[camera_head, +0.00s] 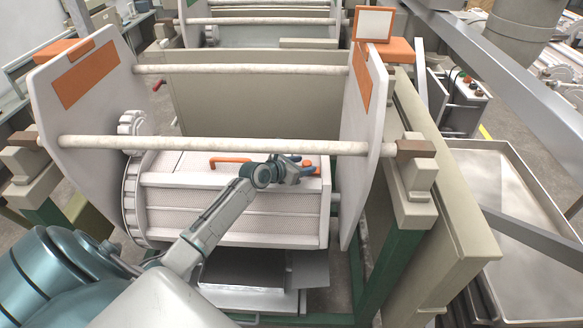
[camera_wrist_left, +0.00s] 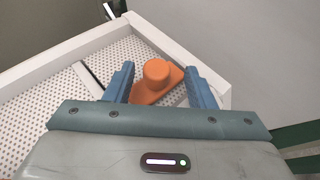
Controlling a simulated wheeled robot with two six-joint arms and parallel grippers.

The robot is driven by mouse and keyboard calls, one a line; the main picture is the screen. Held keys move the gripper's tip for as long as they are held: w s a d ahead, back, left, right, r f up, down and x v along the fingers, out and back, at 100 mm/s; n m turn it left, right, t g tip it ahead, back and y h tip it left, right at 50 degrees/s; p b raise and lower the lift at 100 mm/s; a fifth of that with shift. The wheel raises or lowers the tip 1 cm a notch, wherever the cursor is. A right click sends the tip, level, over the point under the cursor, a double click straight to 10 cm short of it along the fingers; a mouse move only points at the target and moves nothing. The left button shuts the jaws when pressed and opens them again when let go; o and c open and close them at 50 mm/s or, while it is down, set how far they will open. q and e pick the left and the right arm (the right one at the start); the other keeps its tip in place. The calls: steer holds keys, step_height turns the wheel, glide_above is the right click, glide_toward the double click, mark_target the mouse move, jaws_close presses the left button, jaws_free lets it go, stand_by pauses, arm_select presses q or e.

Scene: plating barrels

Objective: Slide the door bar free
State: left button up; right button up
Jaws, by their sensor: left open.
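The white perforated barrel (camera_head: 240,205) lies between two pale end plates. An orange handle (camera_head: 229,160) sits on its top, left of my gripper. My left gripper (camera_head: 300,165) is over the right end of the barrel's top. In the left wrist view, an orange knob on a flat orange base (camera_wrist_left: 157,74) shows between the two blue fingertips of this gripper (camera_wrist_left: 159,70). Which part is the door bar is not clear, as my gripper and arm hide part of the top. My right gripper is not in view.
A pale round rod (camera_head: 215,145) crosses in front of and above the barrel, close to my left arm. Another rod (camera_head: 240,69) runs behind. The right end plate (camera_head: 355,140) stands near my gripper. A grey metal tray (camera_head: 515,195) lies at the right.

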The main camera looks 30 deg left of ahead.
arm_select(q)
steer(key=v, duration=0.7)
steer(key=shift+s, duration=0.2)
steer(key=shift+r, duration=0.1)
